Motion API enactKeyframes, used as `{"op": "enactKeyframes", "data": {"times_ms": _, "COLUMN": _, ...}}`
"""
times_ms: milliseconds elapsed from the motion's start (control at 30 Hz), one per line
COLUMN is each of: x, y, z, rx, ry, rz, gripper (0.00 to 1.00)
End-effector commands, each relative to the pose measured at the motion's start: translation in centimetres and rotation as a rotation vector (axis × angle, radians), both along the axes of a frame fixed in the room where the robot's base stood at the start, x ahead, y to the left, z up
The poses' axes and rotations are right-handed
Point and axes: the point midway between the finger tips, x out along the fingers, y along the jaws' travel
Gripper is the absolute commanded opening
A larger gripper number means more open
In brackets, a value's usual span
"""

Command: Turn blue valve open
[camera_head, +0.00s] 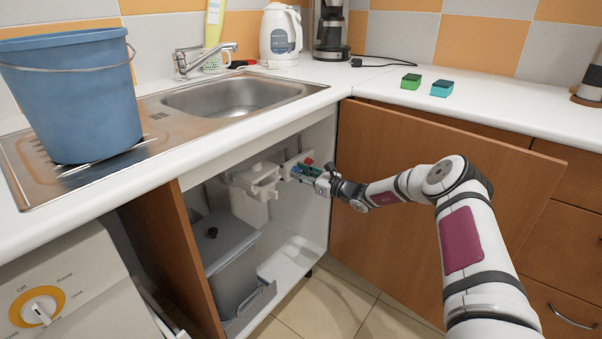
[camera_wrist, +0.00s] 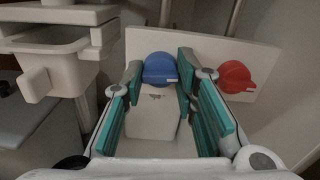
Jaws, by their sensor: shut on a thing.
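The blue valve (camera_wrist: 159,68) shows in the wrist view as a round knob with a pale pointer on its right side, on a white panel (camera_wrist: 205,52). My gripper (camera_wrist: 159,78) has its teal fingers on either side of the blue knob and is shut on it. In the head view my gripper (camera_head: 306,171) reaches into the open cabinet under the sink, and its fingers largely hide the blue knob. The red valve (camera_wrist: 236,77) is to the right, outside my right finger; it also shows in the head view (camera_head: 309,161).
A white plumbing fixture (camera_wrist: 62,55) is left of my fingers. The open cabinet door (camera_head: 420,190) stands to the right, behind my arm. A grey bin (camera_head: 226,262) stands low in the cabinet. The counter edge (camera_head: 250,132) is above my gripper.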

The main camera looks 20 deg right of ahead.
Motion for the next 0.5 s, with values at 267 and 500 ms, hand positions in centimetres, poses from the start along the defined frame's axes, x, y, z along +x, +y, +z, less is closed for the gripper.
{"op": "enactKeyframes", "data": {"times_ms": 267, "x": -0.01, "y": -0.09, "z": -0.1, "rx": 0.076, "ry": 0.059, "rz": -0.001, "gripper": 0.0}}
{"op": "enactKeyframes", "data": {"times_ms": 500, "x": -0.01, "y": -0.09, "z": -0.13, "rx": 0.095, "ry": 0.074, "rz": -0.001, "gripper": 0.0}}
